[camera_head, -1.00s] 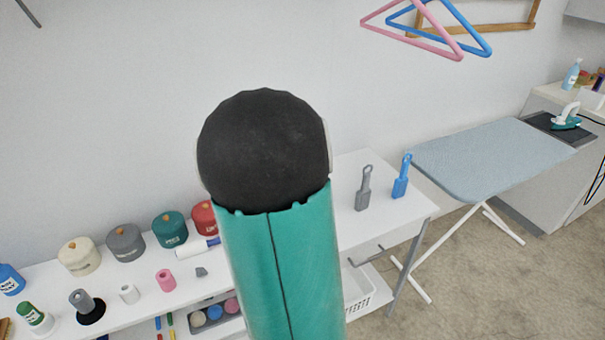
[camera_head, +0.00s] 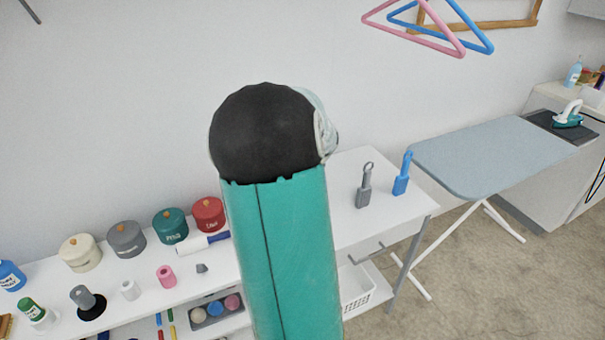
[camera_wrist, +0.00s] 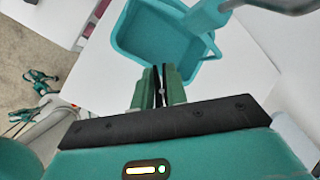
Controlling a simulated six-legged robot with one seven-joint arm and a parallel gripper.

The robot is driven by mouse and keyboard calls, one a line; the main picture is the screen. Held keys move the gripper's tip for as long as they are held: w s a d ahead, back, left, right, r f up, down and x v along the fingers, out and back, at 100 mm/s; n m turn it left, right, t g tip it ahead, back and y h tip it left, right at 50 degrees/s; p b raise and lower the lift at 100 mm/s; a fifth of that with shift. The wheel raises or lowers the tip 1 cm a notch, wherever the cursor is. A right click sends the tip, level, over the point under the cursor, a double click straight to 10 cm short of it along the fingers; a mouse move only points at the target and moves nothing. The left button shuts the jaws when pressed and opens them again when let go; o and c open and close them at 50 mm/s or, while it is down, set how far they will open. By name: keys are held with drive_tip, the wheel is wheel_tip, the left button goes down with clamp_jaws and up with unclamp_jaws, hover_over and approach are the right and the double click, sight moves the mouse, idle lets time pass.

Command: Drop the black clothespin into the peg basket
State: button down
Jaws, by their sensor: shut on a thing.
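My gripper (camera_wrist: 164,80) shows in the wrist view with its two green fingers close together. They are shut on a thin dark thing, the black clothespin (camera_wrist: 162,90), which is mostly hidden between them. A teal basket (camera_wrist: 125,42), which looks like the peg basket, is just beyond the fingertips in the wrist view, on a white surface. The fingertips overlap its near rim in the picture; I cannot tell the height between them. In the head view my arm hides the gripper, the clothespin and the basket.
A white shelf table carries a grey brush (camera_head: 364,188), a blue brush (camera_head: 402,175), tins such as the red one (camera_head: 208,214), and spools. Pink (camera_head: 415,32) and blue hangers hang above. An ironing board (camera_head: 490,150) stands at right. A white basket (camera_head: 357,290) sits below.

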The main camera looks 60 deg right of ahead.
drive_tip(key=x, duration=0.7)
drive_tip(key=shift+f, duration=0.35)
drive_tip(key=shift+w+d, duration=0.1)
drive_tip(key=shift+w, duration=0.05)
drive_tip(key=c, duration=1.3)
unclamp_jaws()
drive_tip(key=shift+r, duration=0.1)
drive_tip(key=v, duration=1)
